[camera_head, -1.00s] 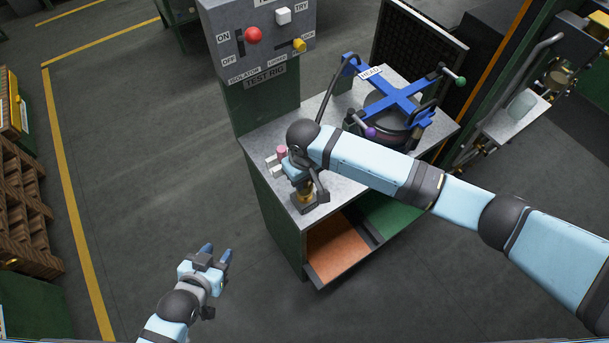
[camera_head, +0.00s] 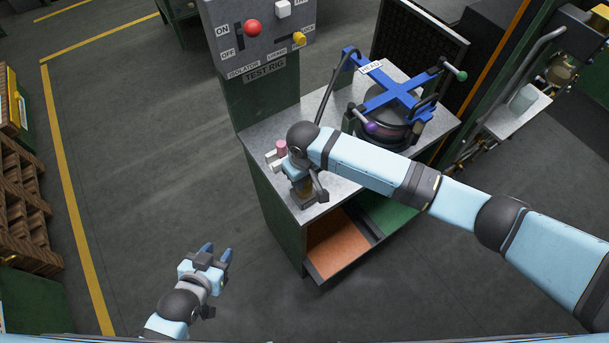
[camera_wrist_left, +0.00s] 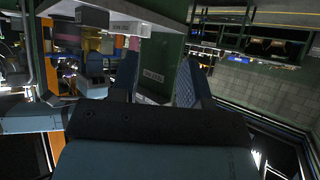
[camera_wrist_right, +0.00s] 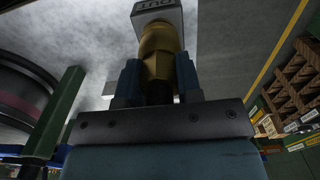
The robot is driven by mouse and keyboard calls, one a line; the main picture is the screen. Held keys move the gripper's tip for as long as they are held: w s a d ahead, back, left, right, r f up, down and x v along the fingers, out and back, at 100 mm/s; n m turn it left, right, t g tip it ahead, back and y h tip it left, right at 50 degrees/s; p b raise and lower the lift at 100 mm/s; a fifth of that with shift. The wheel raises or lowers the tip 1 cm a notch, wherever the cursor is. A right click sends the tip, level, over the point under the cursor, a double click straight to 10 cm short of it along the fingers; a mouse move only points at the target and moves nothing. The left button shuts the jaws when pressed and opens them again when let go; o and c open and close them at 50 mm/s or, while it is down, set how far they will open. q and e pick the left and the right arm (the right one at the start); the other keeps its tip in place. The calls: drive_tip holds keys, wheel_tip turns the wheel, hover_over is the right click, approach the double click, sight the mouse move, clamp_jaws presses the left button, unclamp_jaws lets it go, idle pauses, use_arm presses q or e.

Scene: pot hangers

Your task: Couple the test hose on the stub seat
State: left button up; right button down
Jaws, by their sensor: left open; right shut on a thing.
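My right gripper (camera_head: 303,178) is over the near left corner of the bench, pointing down. In the right wrist view its blue fingers (camera_wrist_right: 158,82) are shut on a brass coupling (camera_wrist_right: 158,55). The coupling's far end meets a grey block (camera_wrist_right: 158,10) with upside-down lettering that looks like OUT; I cannot tell whether it is fully seated. The block also shows under the gripper in the head view (camera_head: 309,201). A dark hose (camera_head: 325,97) arches from the blue-armed head and passes behind my right wrist. My left gripper (camera_head: 216,257) is open and empty, away from the bench.
The TEST RIG panel (camera_head: 262,70) with a red knob stands behind the bench. A round vessel (camera_head: 385,135) under a blue cross frame (camera_head: 397,92) fills the bench's right side. A pink-topped piece (camera_head: 281,149) is beside my right wrist. The floor around my left gripper is clear.

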drive_tip(key=shift+f, duration=0.2)
drive_tip(key=c, duration=1)
unclamp_jaws()
drive_tip(key=shift+o, duration=1.4)
wheel_tip(320, 180, up, 13)
drive_tip(key=shift+f+b, duration=0.1)
drive_tip(key=shift+b, duration=0.75)
drive_tip(key=shift+r, duration=0.6)
use_arm(q)
drive_tip(key=shift+w+f, duration=0.5)
drive_tip(key=shift+f, duration=0.1)
drive_tip(key=shift+s+f, duration=0.1)
drive_tip(key=shift+s, duration=0.15)
